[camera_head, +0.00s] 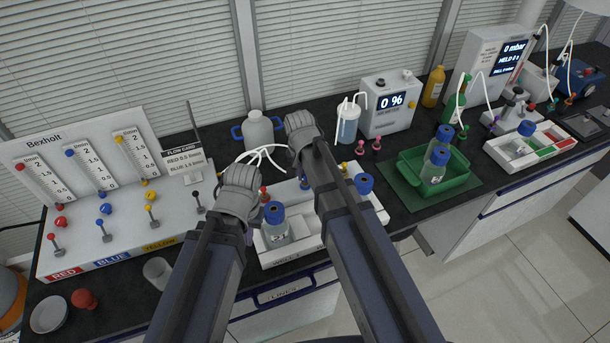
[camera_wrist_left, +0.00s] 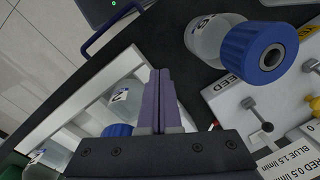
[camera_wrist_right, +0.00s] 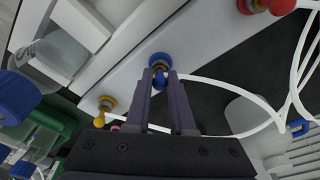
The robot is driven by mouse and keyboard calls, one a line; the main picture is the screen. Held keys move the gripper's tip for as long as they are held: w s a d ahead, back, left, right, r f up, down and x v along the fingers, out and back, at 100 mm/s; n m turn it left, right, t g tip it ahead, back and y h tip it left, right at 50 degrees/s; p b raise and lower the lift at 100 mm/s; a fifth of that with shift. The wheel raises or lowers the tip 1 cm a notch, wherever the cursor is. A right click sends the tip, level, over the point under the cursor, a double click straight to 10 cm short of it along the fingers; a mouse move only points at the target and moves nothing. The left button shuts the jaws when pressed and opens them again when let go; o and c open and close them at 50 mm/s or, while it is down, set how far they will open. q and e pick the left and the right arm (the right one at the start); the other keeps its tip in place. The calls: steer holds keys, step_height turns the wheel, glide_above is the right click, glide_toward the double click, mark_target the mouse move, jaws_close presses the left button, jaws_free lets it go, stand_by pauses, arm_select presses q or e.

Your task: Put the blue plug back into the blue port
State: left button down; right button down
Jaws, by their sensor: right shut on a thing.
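The blue plug (camera_wrist_right: 161,80) sits between the fingertips of my right gripper (camera_wrist_right: 161,86), which is shut on it. A white tube runs from beside it. Its tip meets or sits right at the blue port (camera_wrist_right: 160,61) on the white rack; whether it is fully seated I cannot tell. In the head view my right gripper (camera_head: 303,128) is over the rack's back edge and hides plug and port. My left gripper (camera_wrist_left: 163,76) has its fingers together with nothing visible between them; in the head view it (camera_head: 240,180) is left of the rack's front bottle.
The white rack (camera_head: 272,258) holds blue-capped bottles (camera_head: 276,225). A yellow plug (camera_wrist_right: 101,117) and a red plug (camera_wrist_right: 262,5) are on either side of the blue port. A flow panel (camera_head: 110,245) stands left; a green tray (camera_head: 465,181) lies right.

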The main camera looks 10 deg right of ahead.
steer(key=c, duration=0.7)
jaws_free()
steer(key=shift+r, duration=0.1)
steer(key=r+p, duration=0.5)
steer(key=s+r+p, duration=0.1)
steer(key=r+p, duration=0.1)
steer(key=shift+a+r+p, duration=0.3)
steer(key=shift+a+p, duration=0.05)
steer(key=shift+p, duration=0.05)
steer(key=s+d+n+y, duration=0.1)
steer(key=s+d+n, duration=0.55)
steer(key=s, duration=0.45)
steer(key=s+a+f+n+b, duration=0.1)
steer(key=s+a, duration=0.1)
steer(key=a, duration=0.2)
steer(key=s+a+f+n+g+b, duration=0.1)
steer(key=a+f+b, duration=0.1)
steer(key=a, duration=0.2)
steer(key=s+a+f+n+h+b, duration=0.1)
steer(key=s+a+f+n, duration=0.1)
steer(key=a, duration=0.2)
steer(key=shift+s+g+b, duration=0.3)
steer(key=shift+b, duration=0.1)
